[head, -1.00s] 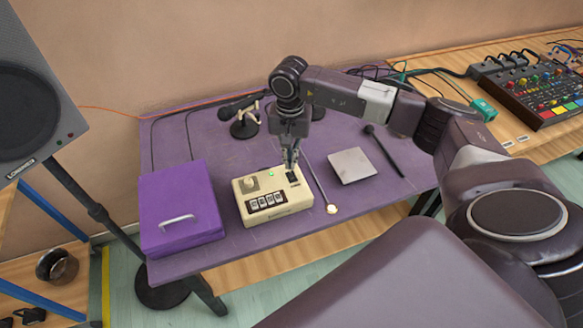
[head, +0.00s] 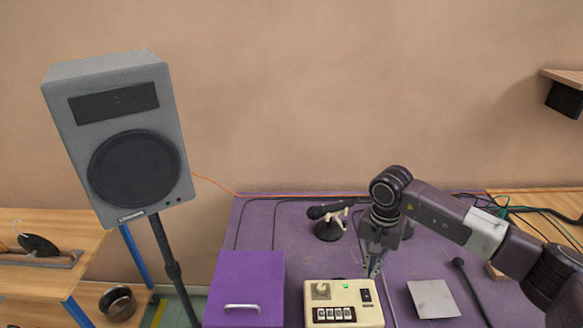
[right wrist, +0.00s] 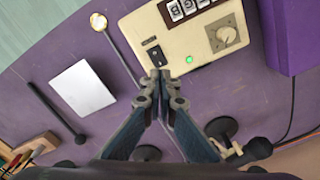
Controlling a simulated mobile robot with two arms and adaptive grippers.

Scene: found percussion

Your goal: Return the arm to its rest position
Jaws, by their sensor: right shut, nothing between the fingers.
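My right arm reaches in from the right in the head view. Its gripper (head: 373,268) points down, just above the back right edge of a cream box (head: 318,296) with a knob, a lit green lamp, a dark rocker switch and a row of letter tiles. In the right wrist view the fingers (right wrist: 159,77) are shut and empty, with their tips close to the rocker switch (right wrist: 154,55). I cannot tell whether they touch the box. My left gripper is not in view.
The purple table (head: 290,235) holds a purple lidded box (head: 245,280), a microphone on a stand (head: 328,225), a grey square plate (head: 433,298) and a dark mallet (head: 470,285). A pale-headed beater (right wrist: 97,21) lies beside the cream box. A speaker (head: 125,140) stands at left.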

